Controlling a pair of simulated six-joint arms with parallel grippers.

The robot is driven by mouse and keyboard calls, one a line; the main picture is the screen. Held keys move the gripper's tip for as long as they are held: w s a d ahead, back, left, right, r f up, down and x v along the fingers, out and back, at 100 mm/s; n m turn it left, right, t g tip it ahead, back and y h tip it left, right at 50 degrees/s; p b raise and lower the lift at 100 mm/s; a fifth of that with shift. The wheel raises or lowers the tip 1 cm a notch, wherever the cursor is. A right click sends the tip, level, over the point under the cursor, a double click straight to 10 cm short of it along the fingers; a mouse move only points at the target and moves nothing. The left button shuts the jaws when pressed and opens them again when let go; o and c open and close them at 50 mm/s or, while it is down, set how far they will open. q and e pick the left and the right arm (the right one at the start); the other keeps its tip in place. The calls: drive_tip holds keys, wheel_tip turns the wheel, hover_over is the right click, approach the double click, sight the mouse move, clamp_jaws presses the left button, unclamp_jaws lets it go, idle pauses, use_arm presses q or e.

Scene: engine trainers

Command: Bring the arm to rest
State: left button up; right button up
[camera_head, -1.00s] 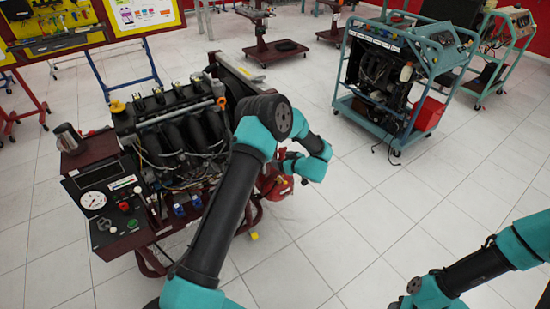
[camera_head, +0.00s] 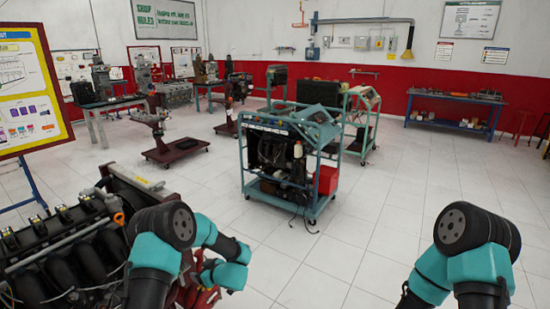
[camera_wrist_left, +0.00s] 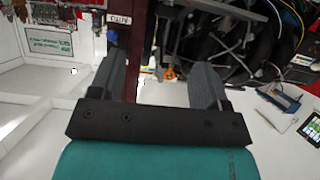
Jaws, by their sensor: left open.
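My left arm (camera_head: 165,240) comes up from the bottom edge in the head view and bends down beside the engine trainer (camera_head: 75,250). Its gripper end there is mostly hidden behind the arm links. In the left wrist view, the left gripper (camera_wrist_left: 158,75) has its two dark fingers well apart with nothing held between them. A dark red frame post (camera_wrist_left: 135,45) shows beyond the fingers; I cannot tell whether they touch it. My right arm (camera_head: 470,255) is raised at the lower right of the head view, and its gripper is out of view.
A teal wheeled engine trolley (camera_head: 295,165) with a red box (camera_head: 327,180) stands mid-floor. A blue bench (camera_head: 455,110) stands by the far wall. White floor between my arms is clear.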

use_arm(q)
drive_tip(key=s+d+f+m+h, duration=0.2)
drive_tip(key=s+f+m+h, duration=0.15)
drive_tip(key=s, duration=0.25)
drive_tip(key=s+d+f+m+g+h, duration=0.1)
drive_tip(key=s+d+f+m+h, duration=0.15)
drive_tip(key=s+h, duration=0.35)
drive_tip(key=s+d+f+m+h, duration=0.1)
drive_tip(key=s+f+m+h, duration=0.2)
drive_tip(key=s, duration=0.4)
drive_tip(key=s+d+g+h, duration=0.1)
drive_tip(key=s+g, duration=0.1)
drive_tip(key=s, duration=0.5)
drive_tip(key=s+d+m+g+h, duration=0.1)
drive_tip(key=s+d+g+h, duration=0.1)
drive_tip(key=s, duration=0.5)
drive_tip(key=shift+f+g, duration=0.3)
drive_tip(key=shift+g, duration=0.1)
